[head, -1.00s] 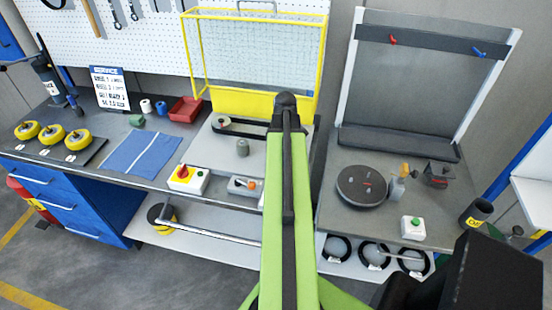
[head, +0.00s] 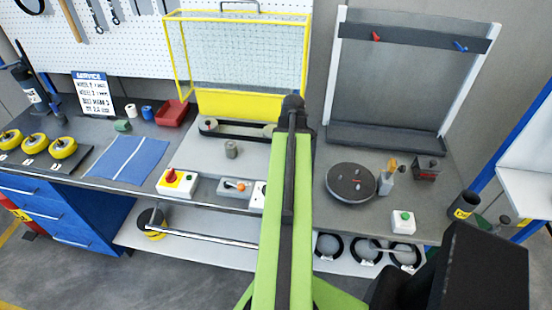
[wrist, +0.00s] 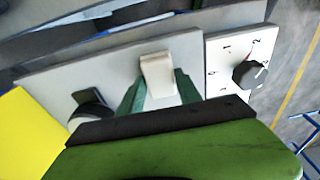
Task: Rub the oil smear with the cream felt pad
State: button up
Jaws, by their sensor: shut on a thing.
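The cream felt pad (wrist: 157,70) is a small pale block in the wrist view. My gripper (wrist: 158,92) has green fingers on either side of the pad and is shut on it. The pad is over a pale grey plate (wrist: 60,72); I cannot tell whether it touches. In the head view my green arm hides the gripper and the pad. I cannot make out the oil smear in either view.
A white panel with a black dial (wrist: 250,74) is right of the pad; a black roller (wrist: 90,104) is left. The head view shows a yellow mesh guard (head: 240,102), a switch box (head: 178,182), a dark turntable (head: 350,183) and a blue mat (head: 125,160).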

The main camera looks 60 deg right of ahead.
jog(key=shift+s+d, duration=0.15)
jog(key=shift+s, duration=0.25)
jog(key=shift+r, duration=0.15)
jog(key=shift+w, duration=0.15)
jog(key=shift+w+a+f, duration=0.1)
jog(key=shift+w+a, duration=0.3)
jog(key=shift+w, duration=0.4)
jog(key=shift+w+a+f, duration=0.1)
jog(key=shift+w+a, duration=0.25)
jog(key=shift+w, duration=0.45)
jog(key=shift+w+a, duration=0.35)
jog(key=shift+w, duration=0.55)
jog(key=shift+w+a, duration=0.3)
jog(key=shift+w, duration=0.55)
jog(key=shift+r, duration=0.1)
notch_tip(320, 180, up, 6)
jog(key=p, duration=0.6)
